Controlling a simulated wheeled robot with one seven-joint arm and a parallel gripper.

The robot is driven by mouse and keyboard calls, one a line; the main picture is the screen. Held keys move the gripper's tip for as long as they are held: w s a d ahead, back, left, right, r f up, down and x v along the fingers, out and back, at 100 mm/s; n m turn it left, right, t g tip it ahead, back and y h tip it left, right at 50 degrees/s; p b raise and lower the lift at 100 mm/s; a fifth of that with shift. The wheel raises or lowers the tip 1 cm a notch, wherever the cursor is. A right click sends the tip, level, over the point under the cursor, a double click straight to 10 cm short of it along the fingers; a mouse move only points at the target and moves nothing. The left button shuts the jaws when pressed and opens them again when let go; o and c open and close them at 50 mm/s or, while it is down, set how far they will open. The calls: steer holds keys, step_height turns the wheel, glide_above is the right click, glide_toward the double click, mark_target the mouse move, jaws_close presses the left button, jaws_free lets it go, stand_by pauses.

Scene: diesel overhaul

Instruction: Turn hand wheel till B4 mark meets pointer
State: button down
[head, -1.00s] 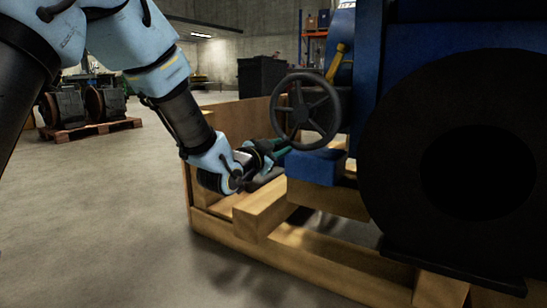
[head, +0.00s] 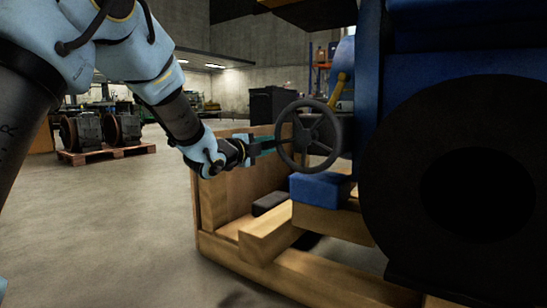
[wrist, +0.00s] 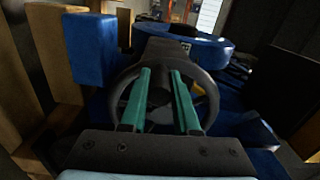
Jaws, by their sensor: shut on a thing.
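The dark spoked hand wheel (head: 309,159) stands upright on the blue engine's near side in the head view. In the wrist view its rim (wrist: 211,97) shows behind my fingers. My gripper (head: 276,144) is at the wheel's left rim, reaching in from the left. Its two green fingers (wrist: 160,72) lie either side of a dark part of the wheel, and they are shut on it. Whether they hold rim or spoke is hard to tell. I cannot make out a B4 mark or a pointer in either view.
A large black disc (head: 400,175) fills the right side. A blue block (head: 320,188) sits below the wheel on the wooden crate frame (head: 300,275). A wooden panel (head: 225,185) stands below my forearm. Open floor (head: 120,230) lies to the left.

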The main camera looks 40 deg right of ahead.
mark_target(277, 130)
steer(key=shift+w+r+m, duration=0.2)
steer(key=shift+r+m, duration=0.6)
steer(key=shift+s+r, duration=0.2)
steer(key=shift+r, duration=0.95)
steer(key=shift+s, duration=0.1)
steer(key=c, duration=0.6)
jaws_free()
steer(key=shift+f, duration=0.1)
steer(key=shift+c, duration=0.2)
steer(key=shift+a, duration=0.1)
